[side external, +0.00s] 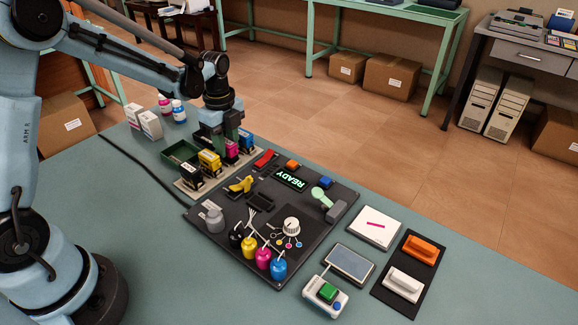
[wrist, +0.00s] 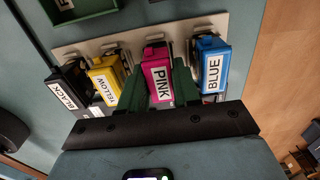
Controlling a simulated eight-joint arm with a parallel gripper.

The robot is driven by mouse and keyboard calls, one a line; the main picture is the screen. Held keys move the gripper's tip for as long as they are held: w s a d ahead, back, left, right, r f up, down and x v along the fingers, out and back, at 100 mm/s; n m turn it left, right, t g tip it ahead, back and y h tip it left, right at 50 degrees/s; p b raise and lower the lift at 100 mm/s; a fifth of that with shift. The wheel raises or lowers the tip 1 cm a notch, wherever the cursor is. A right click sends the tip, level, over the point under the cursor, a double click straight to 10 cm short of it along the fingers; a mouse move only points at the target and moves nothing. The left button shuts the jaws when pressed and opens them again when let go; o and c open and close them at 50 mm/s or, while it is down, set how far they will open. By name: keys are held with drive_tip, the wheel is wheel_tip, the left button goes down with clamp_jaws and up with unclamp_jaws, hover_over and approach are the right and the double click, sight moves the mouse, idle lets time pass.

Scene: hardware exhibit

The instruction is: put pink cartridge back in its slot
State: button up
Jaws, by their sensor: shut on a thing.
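The pink cartridge (wrist: 157,83), labelled PINK, is between my gripper's green fingers (wrist: 158,92) in the wrist view. My gripper (side external: 223,131) is shut on it. In the side view the pink cartridge (side external: 232,147) shows partly behind a finger, over the pale cartridge holder (side external: 184,188). It stands in line between the yellow cartridge (wrist: 105,79) and the blue cartridge (wrist: 213,65). The black cartridge (wrist: 66,91) is at the left end of the row. The pink slot and the cartridge's lower end are hidden, so I cannot tell whether it is seated.
A green open tray (side external: 181,152) is beside the holder. White boxes (side external: 150,124) and small bottles (side external: 178,110) stand behind. A dark panel (side external: 325,222) with a READY display (side external: 291,179) and ink bottles lies to the right. The near-right table (side external: 440,290) has clear room.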

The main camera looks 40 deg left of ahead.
drive_tip(key=shift+f, duration=0.2)
drive_tip(key=o, duration=1.4)
drive_tip(key=shift+r, duration=0.1)
drive_tip(key=shift+r, duration=3.65)
